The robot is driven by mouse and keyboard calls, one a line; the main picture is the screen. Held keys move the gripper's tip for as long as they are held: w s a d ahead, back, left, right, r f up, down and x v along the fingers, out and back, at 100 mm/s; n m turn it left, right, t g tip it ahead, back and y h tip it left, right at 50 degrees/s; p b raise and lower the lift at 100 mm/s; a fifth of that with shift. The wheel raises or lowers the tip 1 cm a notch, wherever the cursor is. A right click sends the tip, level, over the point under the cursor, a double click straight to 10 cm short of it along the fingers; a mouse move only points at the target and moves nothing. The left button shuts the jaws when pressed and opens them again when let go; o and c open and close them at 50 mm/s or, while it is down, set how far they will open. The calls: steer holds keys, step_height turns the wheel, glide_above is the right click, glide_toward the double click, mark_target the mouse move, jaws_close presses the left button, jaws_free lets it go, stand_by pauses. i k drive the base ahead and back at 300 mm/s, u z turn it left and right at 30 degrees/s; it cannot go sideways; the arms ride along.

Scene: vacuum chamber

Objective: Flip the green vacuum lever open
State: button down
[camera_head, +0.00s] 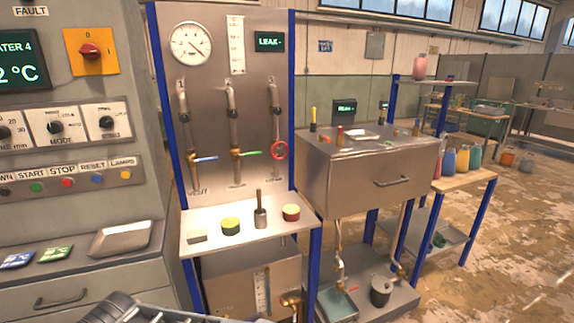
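The green lever (249,153) sits on the middle pipe of the upright steel panel (215,110). It points to the right and lies roughly level, across its vertical pipe. A blue lever (205,158) is on the pipe to its left, also roughly level. Grey parts of my arm show at the bottom left edge, below and well apart from the panel. My gripper's fingers are not in view.
Blue posts flank the panel. A control console (65,130) stands left, a steel cabinet (365,170) right. Open floor lies at the far right.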

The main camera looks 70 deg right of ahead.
mark_target(253, 154)
steer(key=z, duration=1.5)
steer(key=i, duration=1)
